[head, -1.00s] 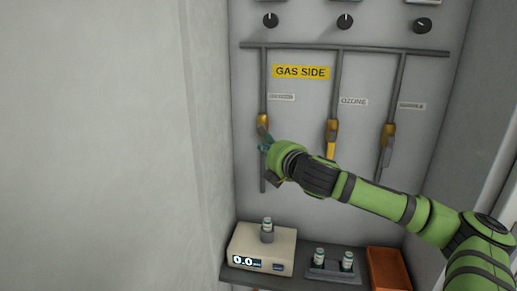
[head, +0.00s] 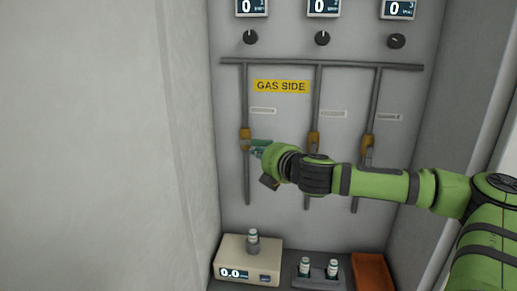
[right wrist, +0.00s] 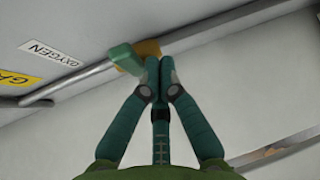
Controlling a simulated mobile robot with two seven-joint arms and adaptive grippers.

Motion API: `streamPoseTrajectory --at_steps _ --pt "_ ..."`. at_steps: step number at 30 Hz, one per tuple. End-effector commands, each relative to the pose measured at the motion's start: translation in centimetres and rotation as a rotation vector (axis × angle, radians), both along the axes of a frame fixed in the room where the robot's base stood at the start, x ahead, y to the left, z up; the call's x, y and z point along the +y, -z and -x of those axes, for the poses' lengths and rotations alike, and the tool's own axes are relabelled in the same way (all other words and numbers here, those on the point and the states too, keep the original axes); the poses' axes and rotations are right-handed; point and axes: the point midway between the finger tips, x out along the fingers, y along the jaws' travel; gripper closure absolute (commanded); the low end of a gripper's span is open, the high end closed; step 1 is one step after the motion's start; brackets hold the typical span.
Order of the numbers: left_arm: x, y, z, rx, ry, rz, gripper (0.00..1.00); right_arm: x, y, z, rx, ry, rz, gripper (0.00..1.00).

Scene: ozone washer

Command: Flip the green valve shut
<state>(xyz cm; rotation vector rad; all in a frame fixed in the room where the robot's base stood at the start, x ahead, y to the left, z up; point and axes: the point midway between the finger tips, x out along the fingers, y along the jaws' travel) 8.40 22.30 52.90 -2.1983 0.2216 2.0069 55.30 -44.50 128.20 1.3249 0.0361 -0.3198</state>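The green valve handle (head: 262,142) is on the brass valve body (head: 245,136) of the left pipe, under the GAS SIDE sign. It sticks out to the right, across the pipe. In the right wrist view the handle (right wrist: 124,58) and brass body (right wrist: 148,47) show beyond my fingertips, near the OXYGEN label (right wrist: 52,52). My right gripper (head: 257,152) is at the handle, to the right of the pipe. In the wrist view its fingertips (right wrist: 159,66) are together, with the handle beside them on the left; contact is unclear. My left gripper is out of view.
The middle pipe's valve (head: 314,140) is partly behind my right arm; the right pipe's valve (head: 368,142) is just above it. Below are a beige meter reading 0.0 (head: 265,262), a vial rack (head: 322,277) and an orange bin (head: 372,273). A blank wall (head: 90,150) fills the left.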

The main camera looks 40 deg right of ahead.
Motion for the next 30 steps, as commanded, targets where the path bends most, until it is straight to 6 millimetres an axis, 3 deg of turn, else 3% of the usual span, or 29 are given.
streamPoseTrajectory --at_steps 1,6,23,26,30 --pt "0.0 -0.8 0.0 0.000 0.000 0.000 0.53 -0.1 -0.9 0.0 0.006 0.002 0.015 1.00" --pt "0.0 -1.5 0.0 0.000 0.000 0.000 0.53 -0.2 -1.0 0.0 0.035 0.002 0.044 1.00" --pt "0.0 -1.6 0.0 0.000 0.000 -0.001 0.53 -0.3 -1.2 0.0 0.040 0.004 0.061 1.00" --pt "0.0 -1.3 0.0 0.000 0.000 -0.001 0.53 -0.4 -0.8 -0.1 0.041 0.005 0.060 1.00" --pt "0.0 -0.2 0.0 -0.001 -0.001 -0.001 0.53 -0.9 1.2 -0.4 0.046 0.004 0.058 1.00"
